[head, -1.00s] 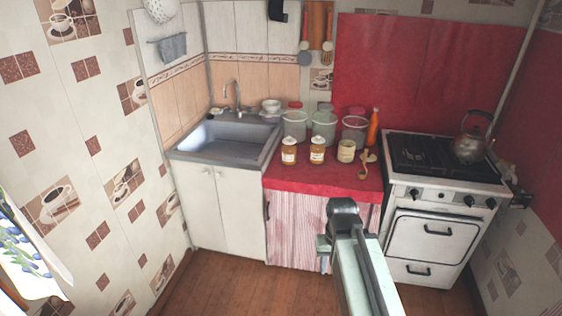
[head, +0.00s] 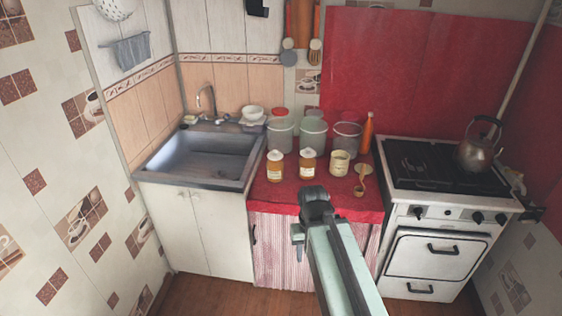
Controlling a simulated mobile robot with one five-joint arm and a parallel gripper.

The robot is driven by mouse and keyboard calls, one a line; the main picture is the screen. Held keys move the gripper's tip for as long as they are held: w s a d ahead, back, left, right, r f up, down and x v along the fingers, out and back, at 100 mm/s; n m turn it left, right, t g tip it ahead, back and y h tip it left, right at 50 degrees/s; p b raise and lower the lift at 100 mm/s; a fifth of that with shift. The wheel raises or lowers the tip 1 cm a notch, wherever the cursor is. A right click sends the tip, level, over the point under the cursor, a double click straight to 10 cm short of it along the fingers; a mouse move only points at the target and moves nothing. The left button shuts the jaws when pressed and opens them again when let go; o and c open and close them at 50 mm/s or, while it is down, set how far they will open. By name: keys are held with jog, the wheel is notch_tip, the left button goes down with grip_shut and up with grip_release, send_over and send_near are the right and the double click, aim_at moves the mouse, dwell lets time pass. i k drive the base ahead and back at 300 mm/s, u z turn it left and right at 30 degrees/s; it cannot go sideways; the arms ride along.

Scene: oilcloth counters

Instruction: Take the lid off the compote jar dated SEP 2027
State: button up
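Two amber compote jars with pale lids and white labels stand side by side on the red oilcloth counter (head: 325,202): a left jar (head: 275,167) and a right jar (head: 308,166). A cream-coloured jar or tin (head: 340,164) stands to their right. The print on the labels is too small to read, so I cannot tell which jar is dated SEP 2027. My gripper (head: 300,234) shows at the end of my arm, in front of the counter and apart from the jars. Its fingers are not clear enough to tell if they are open.
Several clear containers (head: 312,133) stand behind the jars, with an orange bottle (head: 367,132) to their right. The sink (head: 205,158) is left, the stove (head: 440,215) with a kettle (head: 479,150) right.

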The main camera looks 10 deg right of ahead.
aim_at(307, 153)
jog(key=i, duration=0.9)
jog(key=z, duration=0.05)
